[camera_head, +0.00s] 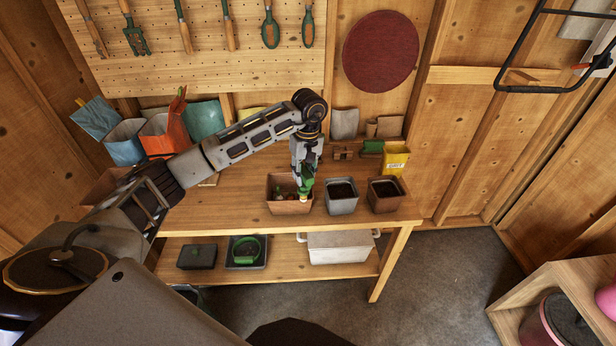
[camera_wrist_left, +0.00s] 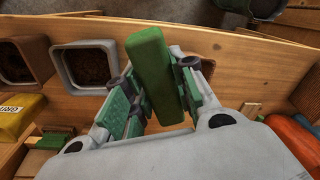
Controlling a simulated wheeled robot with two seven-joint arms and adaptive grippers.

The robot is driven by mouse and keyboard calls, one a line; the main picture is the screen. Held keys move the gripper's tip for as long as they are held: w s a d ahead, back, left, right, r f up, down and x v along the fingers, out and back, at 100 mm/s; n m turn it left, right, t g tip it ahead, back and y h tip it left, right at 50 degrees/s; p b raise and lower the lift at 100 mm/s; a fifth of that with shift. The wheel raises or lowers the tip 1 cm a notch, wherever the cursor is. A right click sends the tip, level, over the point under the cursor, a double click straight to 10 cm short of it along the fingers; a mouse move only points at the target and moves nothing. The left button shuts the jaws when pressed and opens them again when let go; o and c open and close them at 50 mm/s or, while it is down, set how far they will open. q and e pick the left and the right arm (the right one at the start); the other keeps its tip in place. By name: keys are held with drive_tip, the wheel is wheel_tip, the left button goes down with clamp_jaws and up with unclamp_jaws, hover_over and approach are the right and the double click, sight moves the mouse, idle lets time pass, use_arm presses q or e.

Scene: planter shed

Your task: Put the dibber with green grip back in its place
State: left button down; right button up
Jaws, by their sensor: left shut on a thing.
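My left gripper (camera_head: 304,186) hangs pointing down over the workbench and is shut on the dibber's green grip (camera_wrist_left: 152,68). In the left wrist view the grip is a tilted green block between the gripper's green-padded fingers (camera_wrist_left: 150,100). The dibber's lower part is hidden in that view. In the head view gripper and dibber overlap, at the right side of a terracotta container (camera_head: 279,207) with small items in it. I cannot tell whether the dibber touches the container. My right gripper is not in view.
A grey pot (camera_head: 342,207) and a terracotta pot (camera_head: 386,204), both with soil, stand to the right. A yellow box (camera_head: 395,160) stands behind them. Several tools hang on the pegboard (camera_head: 200,70). Fabric pots (camera_head: 125,143) stand at the back left. The bench front (camera_head: 230,226) is clear.

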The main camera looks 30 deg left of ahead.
use_arm(q)
drive_tip(key=n, duration=0.1)
drive_tip(key=a+n, duration=0.1)
drive_tip(key=n, duration=0.1)
drive_tip(key=shift+s+a+r, duration=0.1)
drive_tip(key=shift+s, duration=0.2)
drive_tip(key=n, duration=0.3)
drive_tip(key=s+n, duration=0.1)
drive_tip(key=n, duration=0.2)
drive_tip(key=s+a+n, duration=0.1)
drive_tip(key=n, duration=0.2)
drive_tip(key=shift+g+h, duration=0.3)
drive_tip(key=shift+g, duration=0.1)
drive_tip(key=shift+n, duration=0.7)
drive_tip(key=shift+r, duration=0.1)
